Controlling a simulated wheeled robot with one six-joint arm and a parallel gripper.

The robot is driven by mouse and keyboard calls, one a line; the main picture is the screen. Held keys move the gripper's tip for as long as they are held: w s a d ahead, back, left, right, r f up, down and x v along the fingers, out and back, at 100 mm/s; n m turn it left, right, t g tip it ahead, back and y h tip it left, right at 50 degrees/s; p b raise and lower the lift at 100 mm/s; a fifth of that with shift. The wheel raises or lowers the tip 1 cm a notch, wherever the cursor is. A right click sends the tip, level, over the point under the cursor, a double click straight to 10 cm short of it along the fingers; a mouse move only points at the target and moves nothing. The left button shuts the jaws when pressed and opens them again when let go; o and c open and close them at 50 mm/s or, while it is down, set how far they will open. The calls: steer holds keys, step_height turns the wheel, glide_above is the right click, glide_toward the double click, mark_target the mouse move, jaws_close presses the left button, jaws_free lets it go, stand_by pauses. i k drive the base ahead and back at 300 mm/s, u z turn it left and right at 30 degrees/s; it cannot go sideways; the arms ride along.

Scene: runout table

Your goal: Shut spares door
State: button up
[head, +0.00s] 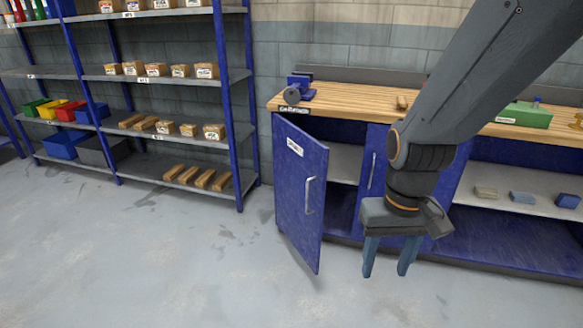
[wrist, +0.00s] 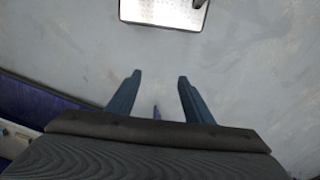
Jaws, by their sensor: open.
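The blue spares door (head: 300,190) stands ajar at the left end of the workbench, swung out toward me. It has a white label (head: 295,147) with text too small to read and a silver handle (head: 309,195). Behind it the cupboard opening (head: 343,180) shows a grey shelf. My gripper (head: 386,274) hangs to the right of the door, fingers pointing down, apart from the door and handle. It is open and empty. In the wrist view my fingers (wrist: 157,85) are spread over bare floor; the door's handle is not visible there.
The wooden bench top (head: 350,104) carries a blue vice (head: 300,88) and a green box (head: 523,115). A second blue door (head: 376,160) beside the opening is partly hidden by my arm. Blue shelving (head: 240,110) stands at left. The floor (head: 200,270) before the door is clear.

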mark_target(301, 160)
steer(key=u, duration=0.9)
steer(key=i, duration=0.7)
steer(key=z, duration=0.9)
